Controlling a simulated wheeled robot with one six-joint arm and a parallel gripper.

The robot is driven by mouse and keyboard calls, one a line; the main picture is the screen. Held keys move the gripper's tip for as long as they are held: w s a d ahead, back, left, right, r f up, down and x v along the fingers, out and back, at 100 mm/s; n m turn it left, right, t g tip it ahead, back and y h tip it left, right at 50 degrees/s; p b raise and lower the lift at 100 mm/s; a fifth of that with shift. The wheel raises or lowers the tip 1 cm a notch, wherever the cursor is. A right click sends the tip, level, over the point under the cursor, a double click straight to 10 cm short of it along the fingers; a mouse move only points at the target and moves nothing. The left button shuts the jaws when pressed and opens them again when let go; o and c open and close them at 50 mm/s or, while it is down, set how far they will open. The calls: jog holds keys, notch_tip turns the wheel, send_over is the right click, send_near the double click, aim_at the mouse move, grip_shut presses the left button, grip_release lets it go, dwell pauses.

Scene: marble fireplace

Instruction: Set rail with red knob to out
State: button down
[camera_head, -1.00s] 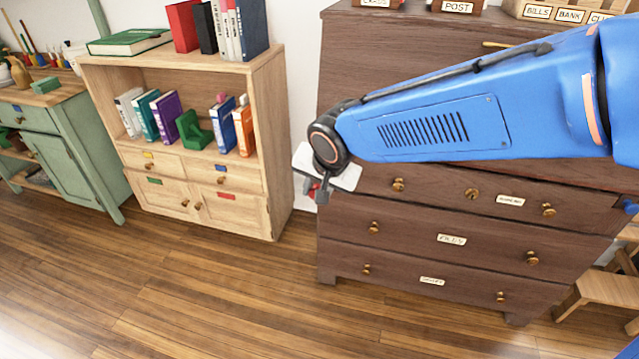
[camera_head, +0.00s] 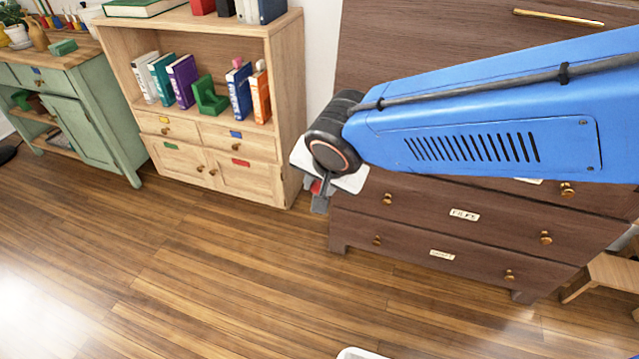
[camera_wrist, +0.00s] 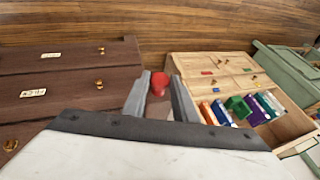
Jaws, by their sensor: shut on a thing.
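The red knob (camera_wrist: 158,82) sits between the two grey fingers of my gripper (camera_wrist: 160,98) in the wrist view. My gripper is shut on it. In the head view my gripper (camera_head: 321,199) is at the left side of the dark dresser (camera_head: 440,228), with a bit of the red knob (camera_head: 316,187) showing beside the fingers. The rail that carries the knob cannot be made out; my gripper and the dresser hide that spot.
A light wooden bookcase (camera_head: 282,130) with books, drawers and doors stands left of my gripper. A green cabinet (camera_head: 92,135) is farther left. The wooden floor (camera_head: 180,270) in front is clear, apart from a white edge (camera_head: 360,353) at the bottom.

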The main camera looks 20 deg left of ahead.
jog(key=shift+s, duration=0.2)
jog(key=c, duration=1.4)
grip_release()
jog(key=shift+c, duration=0.2)
jog(key=v, duration=1.7)
jog(key=shift+r, duration=0.2)
jog(key=shift+s+d, duration=0.1)
